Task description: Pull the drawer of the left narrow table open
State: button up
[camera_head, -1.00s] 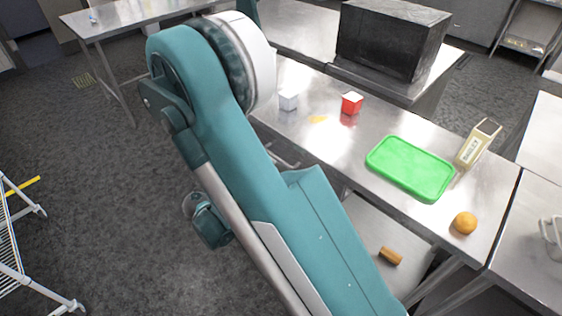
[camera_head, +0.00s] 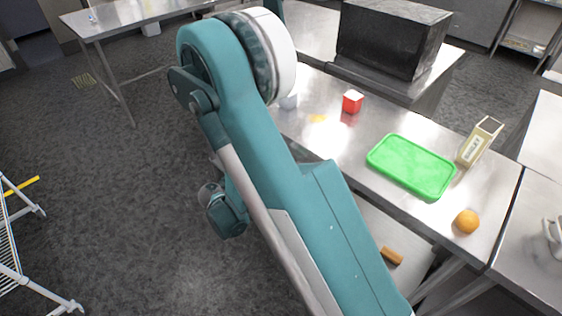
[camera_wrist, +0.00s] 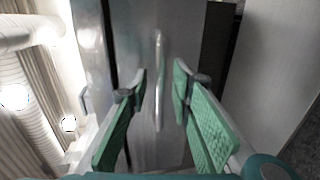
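The steel table (camera_head: 340,140) stands right of centre in the head view, its drawer side hidden behind my arm. In the wrist view a bright metal drawer front (camera_wrist: 188,30) faces me, with a slim bar handle (camera_wrist: 160,50) that looks upright in this turned picture. My gripper (camera_wrist: 160,84) is open, with one green padded finger on each side of the handle's line. No contact with the handle shows, and I cannot tell how deep the handle lies between the fingertips. The drawer looks shut. In the head view my gripper is not clearly visible.
On the table are a green tray (camera_head: 411,167), a red cup (camera_head: 352,102), a carton (camera_head: 480,142) and an orange (camera_head: 467,222). A black box (camera_head: 390,40) stands behind. A white rack (camera_head: 20,260) is at the left. The floor (camera_head: 120,210) between is clear.

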jog(key=shift+x, duration=1.05)
grip_shut()
jog(key=shift+s+a, duration=0.1)
jog(key=f+b+v, duration=0.1)
jog(key=f+v, duration=0.2)
jog(key=v, duration=1.1)
jog(key=s+a+f+b+v, duration=0.1)
jog(key=f+b+v, duration=0.1)
jog(key=v, duration=1.3)
jog(key=shift+a+f, duration=0.2)
jog(key=shift+f, duration=0.3)
jog(key=shift+s, duration=0.1)
grip_release()
